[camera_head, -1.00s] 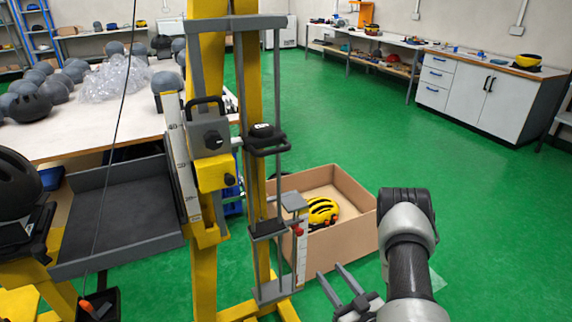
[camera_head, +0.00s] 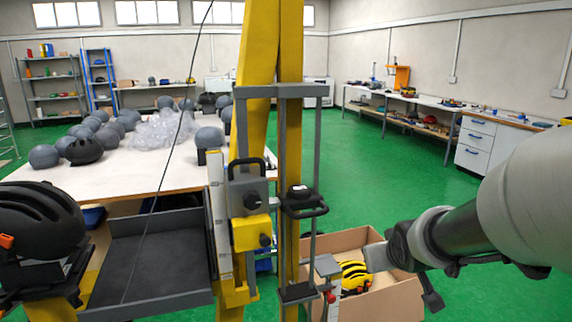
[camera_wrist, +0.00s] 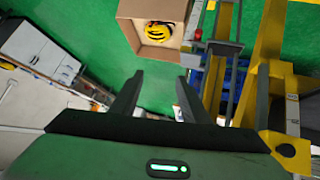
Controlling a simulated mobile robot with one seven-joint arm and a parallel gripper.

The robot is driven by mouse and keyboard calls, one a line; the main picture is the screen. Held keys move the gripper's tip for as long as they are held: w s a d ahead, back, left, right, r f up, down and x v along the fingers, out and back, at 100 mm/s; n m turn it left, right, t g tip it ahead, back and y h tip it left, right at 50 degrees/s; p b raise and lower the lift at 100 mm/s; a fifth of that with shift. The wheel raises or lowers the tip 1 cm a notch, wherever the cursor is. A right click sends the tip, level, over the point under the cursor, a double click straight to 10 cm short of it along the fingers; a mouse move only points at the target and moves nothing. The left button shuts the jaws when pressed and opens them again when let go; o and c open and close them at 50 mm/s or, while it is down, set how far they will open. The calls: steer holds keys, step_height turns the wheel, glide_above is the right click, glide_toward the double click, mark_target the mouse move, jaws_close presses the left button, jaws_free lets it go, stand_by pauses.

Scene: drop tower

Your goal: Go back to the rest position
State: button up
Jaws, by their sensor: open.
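My gripper (camera_wrist: 157,92) shows in the wrist view with its two dark fingers spread apart and nothing between them. Beyond the fingertips are green floor and the cardboard box (camera_wrist: 172,58), which are well apart from it. In the head view my arm reaches in from the right edge, beside the yellow drop tower (camera_head: 257,110). The fingers are hard to make out there. A yellow helmet (camera_head: 355,277) lies in the cardboard box (camera_head: 405,298), partly hidden by the tower's parts and my arm.
The tower's grey guide frame (camera_head: 318,150) stands just left of my arm. A grey tray (camera_head: 150,255) and a black helmet (camera_head: 38,220) are at the left. A white table (camera_head: 125,172) holds several grey headforms. Green floor (camera_head: 385,190) is open behind the box.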

steer(key=s+a+r+m+g+y, duration=0.1)
steer(key=s+a+r+g, duration=0.2)
steer(key=s, duration=0.8)
steer(key=s+a+r, duration=0.3)
steer(key=s+a, duration=0.2)
steer(key=s, duration=0.5)
step_height(320, 180, up, 22)
steer(key=p, duration=2.2)
steer(key=shift+s+d+g+p, duration=0.15)
steer(key=shift+g+p, duration=0.15)
steer(key=shift+r, duration=0.15)
